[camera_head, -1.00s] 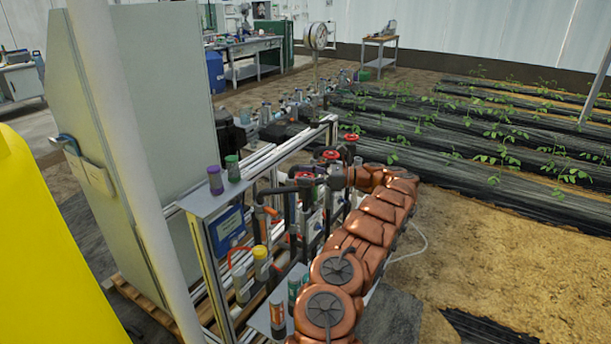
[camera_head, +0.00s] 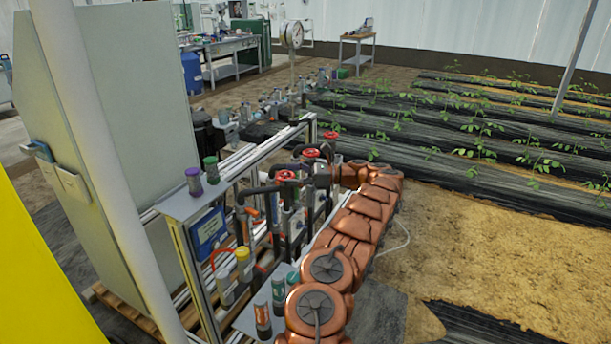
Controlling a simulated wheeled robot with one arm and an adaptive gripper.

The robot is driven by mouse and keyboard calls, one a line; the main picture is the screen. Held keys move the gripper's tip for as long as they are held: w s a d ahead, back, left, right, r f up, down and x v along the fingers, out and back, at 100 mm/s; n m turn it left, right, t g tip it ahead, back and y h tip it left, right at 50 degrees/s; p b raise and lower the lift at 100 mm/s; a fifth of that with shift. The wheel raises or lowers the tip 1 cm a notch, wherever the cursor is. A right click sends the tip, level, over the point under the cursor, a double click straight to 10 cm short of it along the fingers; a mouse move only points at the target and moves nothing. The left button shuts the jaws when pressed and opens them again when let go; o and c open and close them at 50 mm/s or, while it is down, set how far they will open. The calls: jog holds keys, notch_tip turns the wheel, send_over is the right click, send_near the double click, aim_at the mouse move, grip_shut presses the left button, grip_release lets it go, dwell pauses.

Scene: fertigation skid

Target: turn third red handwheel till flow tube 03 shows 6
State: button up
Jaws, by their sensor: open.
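Three red handwheels stand in a row on the pipework of the skid: a near one (camera_head: 285,176), a middle one (camera_head: 311,153) and a far one (camera_head: 330,135). No numbers on them can be read. My gripper (camera_head: 311,177), dark and small, is at the end of my copper-coloured arm. It points left, just below the middle handwheel in the picture and right of the near one. The jaws are open, and their fingertips are hard to make out among the pipes. Contact with a wheel cannot be told. Flow tube 03 and its reading cannot be made out.
An aluminium frame (camera_head: 175,212) carries a purple-capped bottle (camera_head: 194,182) and a green-capped bottle (camera_head: 211,170). A grey cabinet (camera_head: 125,110) and a pale post (camera_head: 95,130) stand left. Planted rows (camera_head: 470,150) and open ground (camera_head: 480,250) lie right.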

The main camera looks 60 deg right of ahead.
jog(key=shift+v, duration=3)
jog(key=shift+s, duration=0.1)
